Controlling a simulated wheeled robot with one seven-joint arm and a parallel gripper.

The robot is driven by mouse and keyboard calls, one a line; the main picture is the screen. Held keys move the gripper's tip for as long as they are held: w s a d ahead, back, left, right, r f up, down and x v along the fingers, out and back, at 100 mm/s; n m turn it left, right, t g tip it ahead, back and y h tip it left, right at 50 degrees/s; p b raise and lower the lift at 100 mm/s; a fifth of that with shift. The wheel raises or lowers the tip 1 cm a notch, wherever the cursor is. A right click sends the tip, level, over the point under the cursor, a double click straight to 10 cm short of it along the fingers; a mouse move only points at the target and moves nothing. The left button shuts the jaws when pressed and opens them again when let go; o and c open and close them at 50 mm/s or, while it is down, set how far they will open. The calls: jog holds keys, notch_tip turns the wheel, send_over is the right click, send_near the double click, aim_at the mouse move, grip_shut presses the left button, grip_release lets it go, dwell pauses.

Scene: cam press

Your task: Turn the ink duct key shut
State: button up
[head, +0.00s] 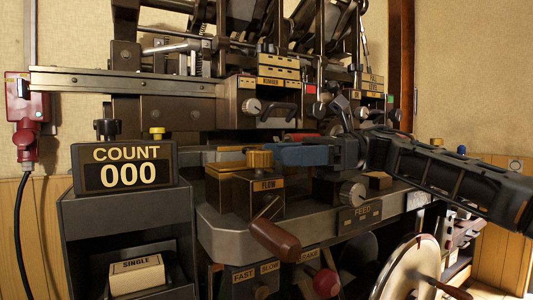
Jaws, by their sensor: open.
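My gripper (283,153) reaches in from the right, with its blue fingers pointing left. It is open, and the gap between its fingers is hard to see from this side. The fingertips are just right of a ribbed amber knob (260,159) on top of the brown box marked FLOW (262,190). I cannot tell whether they touch the knob or lie behind it. No part is labelled as the ink duct key, so I cannot tell for certain whether this knob is the key.
The grey COUNT stand (125,230) is at the left, reading 000. A brown-handled crank (274,240) sticks out below the FLOW box. The FEED panel (362,213) and its dial (352,193) lie below my arm. A red ball lever (326,283) and a large disc (408,270) are low down.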

jog(key=shift+v, duration=1.45)
